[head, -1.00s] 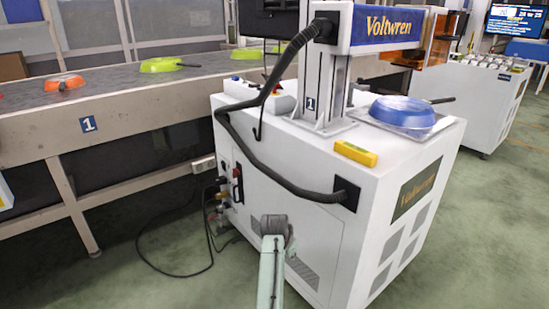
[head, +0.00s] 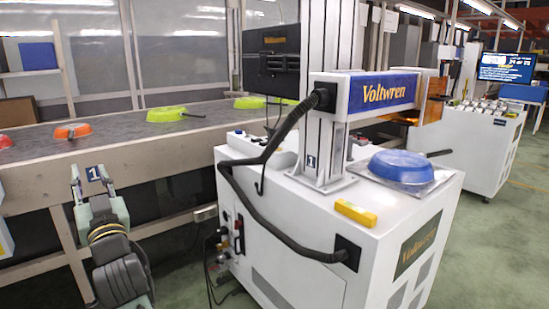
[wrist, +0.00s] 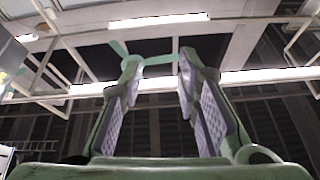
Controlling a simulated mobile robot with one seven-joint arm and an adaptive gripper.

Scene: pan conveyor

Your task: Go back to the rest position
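My gripper (head: 92,183) is at the lower left in the head view, in front of the conveyor's side panel and clear of everything. It points upward. In the wrist view my gripper (wrist: 158,75) shows its two fingers apart with nothing between them, against the ceiling. A blue pan (head: 401,166) lies upside down on the plate on top of the white Voltwren machine (head: 290,225), its dark handle to the right.
The conveyor (head: 35,165) at the left carries green pans (head: 166,114) and an orange pan (head: 72,131). A yellow block (head: 355,213) lies on the machine's front edge. A black hose (head: 245,165) hangs along the machine. Green floor is open at the right.

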